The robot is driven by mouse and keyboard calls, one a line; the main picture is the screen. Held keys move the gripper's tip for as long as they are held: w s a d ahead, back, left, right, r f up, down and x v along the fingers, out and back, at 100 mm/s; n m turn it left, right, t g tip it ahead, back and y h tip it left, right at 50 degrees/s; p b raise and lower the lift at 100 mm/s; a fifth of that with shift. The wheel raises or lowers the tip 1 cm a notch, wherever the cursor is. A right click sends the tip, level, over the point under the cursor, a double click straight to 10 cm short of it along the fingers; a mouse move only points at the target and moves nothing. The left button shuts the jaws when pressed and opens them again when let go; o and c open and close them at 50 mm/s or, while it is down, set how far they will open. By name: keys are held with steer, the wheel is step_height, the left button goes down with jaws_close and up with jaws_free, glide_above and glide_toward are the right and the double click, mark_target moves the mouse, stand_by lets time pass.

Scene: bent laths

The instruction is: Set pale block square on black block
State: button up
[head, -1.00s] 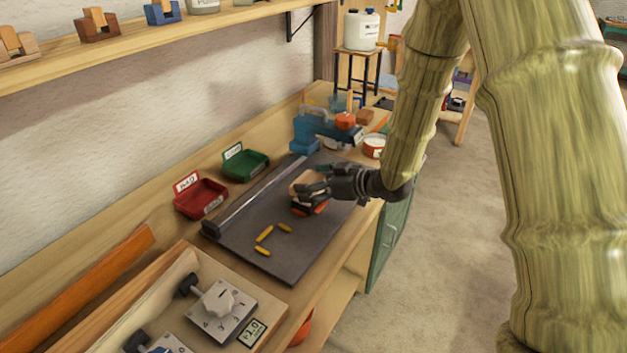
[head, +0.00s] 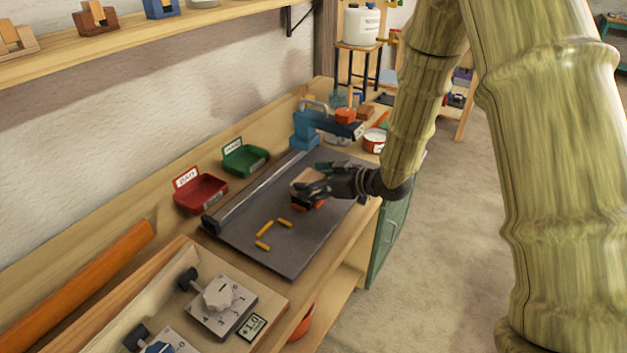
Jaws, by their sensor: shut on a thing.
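My gripper (head: 308,190) reaches in from the right over the dark mat (head: 262,256) and is shut on the pale block (head: 300,178). Only a corner of the pale block shows past the fingers. The fingers hide much of what lies below it. Something black and orange shows under the fingers at the mat, and I cannot tell whether the black block is part of it. I cannot tell whether the pale block touches anything below or sits square.
Several small yellow pieces (head: 265,229) lie on the mat in front. A metal rail (head: 250,196) runs along its back edge. A red bin (head: 201,194) and a green bin (head: 244,160) stand behind. A blue clamp-like tool (head: 307,128) stands at the far end. A dial box (head: 222,305) is at the front.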

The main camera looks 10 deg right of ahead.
steer(key=shift+f, duration=0.2)
steer(key=o, duration=1)
